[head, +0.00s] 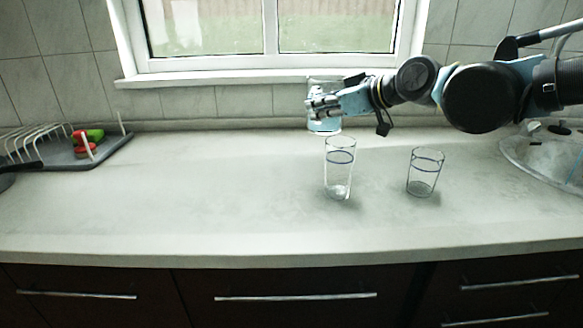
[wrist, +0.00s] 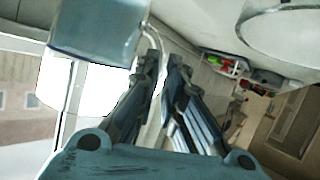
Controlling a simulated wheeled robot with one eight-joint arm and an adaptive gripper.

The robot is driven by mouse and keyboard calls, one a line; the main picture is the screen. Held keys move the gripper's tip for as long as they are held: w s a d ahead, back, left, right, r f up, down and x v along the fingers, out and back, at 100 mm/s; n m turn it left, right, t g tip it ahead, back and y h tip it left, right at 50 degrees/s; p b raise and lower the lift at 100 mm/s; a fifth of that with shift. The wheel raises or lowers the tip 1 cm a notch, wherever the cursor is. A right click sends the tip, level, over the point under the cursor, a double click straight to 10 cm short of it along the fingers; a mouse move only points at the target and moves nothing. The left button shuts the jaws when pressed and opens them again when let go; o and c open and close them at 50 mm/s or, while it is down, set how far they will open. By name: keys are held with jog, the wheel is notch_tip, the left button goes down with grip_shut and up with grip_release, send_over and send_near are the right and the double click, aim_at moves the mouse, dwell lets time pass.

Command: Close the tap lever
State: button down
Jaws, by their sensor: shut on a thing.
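My gripper (head: 322,104) is at the back of the counter, in front of the wall below the window. It is shut on a pale blue mug (head: 324,127). In the wrist view the mug (wrist: 97,30) fills the upper left, and its thin curved handle runs down between the two dark fingers (wrist: 163,68). My fingers hide much of the mug in the head view. I cannot tell whether its base touches the counter.
A tall clear glass (head: 340,172) stands in front of my gripper, and a shorter one (head: 424,174) stands to its right. A sink (head: 545,160) is at the far right. A dish rack (head: 60,152) with red and green things is at the left. The counter's left-middle is clear.

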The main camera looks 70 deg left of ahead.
jog(key=s+d+r+n+g+h, duration=0.1)
jog(key=s+d+n+g, duration=0.15)
jog(key=s, duration=1.15)
jog(key=shift+m, duration=0.25)
jog(key=shift+s+d+f, duration=0.1)
jog(key=shift+f, duration=2.4)
jog(key=shift+s+d+f, duration=0.1)
jog(key=shift+f, duration=2.4)
jog(key=c, duration=1.7)
grip_release()
jog(key=v, duration=1.1)
jog(key=shift+d+r, duration=0.2)
jog(key=shift+d, duration=0.1)
jog(key=shift+w+d, duration=0.1)
jog(key=shift+w, duration=0.05)
grip_shut()
